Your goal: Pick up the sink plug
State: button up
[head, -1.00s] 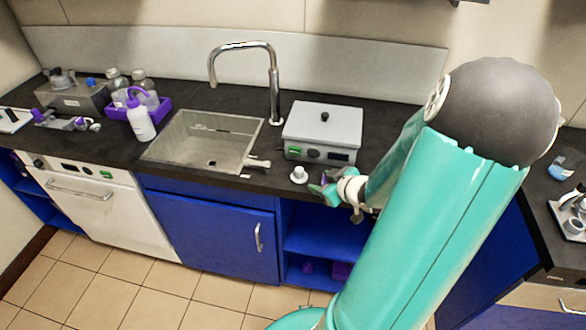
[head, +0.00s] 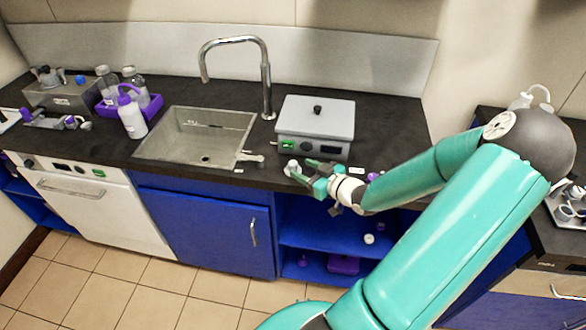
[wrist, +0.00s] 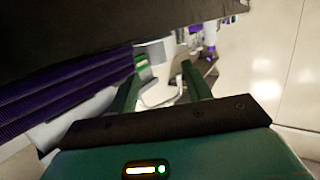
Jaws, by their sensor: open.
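A small pale knob-like piece, which looks like the sink plug (head: 291,168), is on the dark counter in the head view, right of the sink (head: 190,149) and near the counter's front edge. My gripper (head: 300,170) is open, its green fingers pointing left at this piece. The fingertips are at or very close to it; I cannot tell whether they touch or straddle it. In the wrist view, my two fingers (wrist: 163,80) stand apart with a blurred whitish shape beyond them, which I cannot identify.
A grey boxy device (head: 316,127) stands right behind my gripper. A tall faucet (head: 266,85) rises behind the sink, and a small fitting (head: 249,157) sits at its right rim. A wash bottle (head: 131,115) and purple tray (head: 155,104) are left. Open blue shelves (head: 310,236) lie below.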

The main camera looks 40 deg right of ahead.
aim_at(290, 161)
jog(key=x, duration=0.5)
jog(key=shift+w+d+f, duration=0.1)
jog(key=shift+w+d, duration=0.05)
jog(key=shift+w, duration=0.1)
jog(key=c, duration=1.1)
jog(key=shift+o, duration=0.2)
jog(key=shift+r, duration=0.2)
